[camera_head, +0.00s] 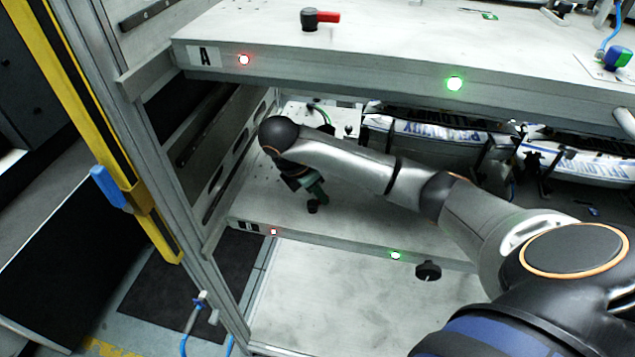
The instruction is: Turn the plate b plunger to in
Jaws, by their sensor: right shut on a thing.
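Plate B (345,219) is the lower shelf, with a dark label on its front edge at the left. The plate B plunger (312,207) shows as a small black piece near the plate's left front. My right gripper (314,193) reaches down to it from above and is shut on it. Dark green parts show at the gripper's end. The wrist and fingers hide most of the plunger, so I cannot tell which way it is turned. My left gripper is not in view.
Plate A (400,45) lies above, with a red-handled plunger (320,18) on it. A frame post (165,160) stands at left.

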